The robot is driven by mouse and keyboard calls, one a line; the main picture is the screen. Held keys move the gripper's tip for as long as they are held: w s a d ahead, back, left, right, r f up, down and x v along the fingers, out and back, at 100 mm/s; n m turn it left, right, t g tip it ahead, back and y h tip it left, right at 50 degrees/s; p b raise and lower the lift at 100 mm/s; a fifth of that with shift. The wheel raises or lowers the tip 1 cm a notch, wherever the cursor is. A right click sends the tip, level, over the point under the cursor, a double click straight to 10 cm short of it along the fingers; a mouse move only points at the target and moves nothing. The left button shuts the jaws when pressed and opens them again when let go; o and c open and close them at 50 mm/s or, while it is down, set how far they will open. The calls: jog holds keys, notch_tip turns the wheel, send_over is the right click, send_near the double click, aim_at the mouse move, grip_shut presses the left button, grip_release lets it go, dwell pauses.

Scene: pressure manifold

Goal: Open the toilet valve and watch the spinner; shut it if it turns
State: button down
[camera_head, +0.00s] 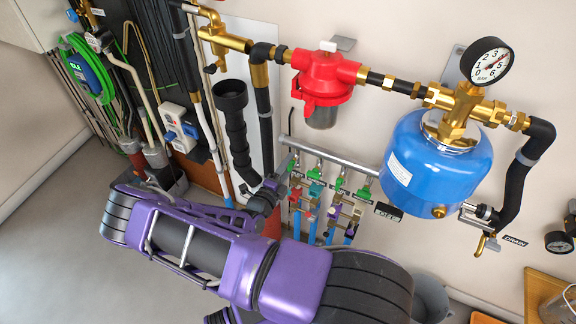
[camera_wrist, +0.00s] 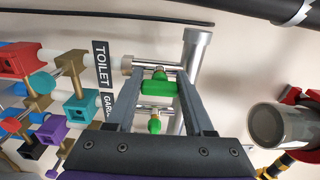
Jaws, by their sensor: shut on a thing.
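In the wrist view, my gripper (camera_wrist: 160,78) is shut on the green handle of the toilet valve (camera_wrist: 158,88), with one finger on each side. The black TOILET label (camera_wrist: 102,64) is just left of it. A second green handle (camera_wrist: 154,124) shows between the fingers, nearer the palm. Left of the labels are brass fittings with coloured blocks, one red (camera_wrist: 18,60) and one teal (camera_wrist: 80,106). I cannot tell which part is the spinner or whether it turns.
The manifold bar (camera_head: 330,157) carries several green-handled valves. Above it are a red filter housing (camera_head: 325,75), a blue tank (camera_head: 436,158) and a pressure gauge (camera_head: 490,62). A grey bucket (camera_head: 430,298) stands below right. The floor at left is clear.

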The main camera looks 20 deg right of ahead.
jog(key=shift+c, duration=1.4)
grip_release()
jog(key=shift+a, duration=0.1)
jog(key=v, duration=1.7)
jog(key=shift+s, duration=0.2)
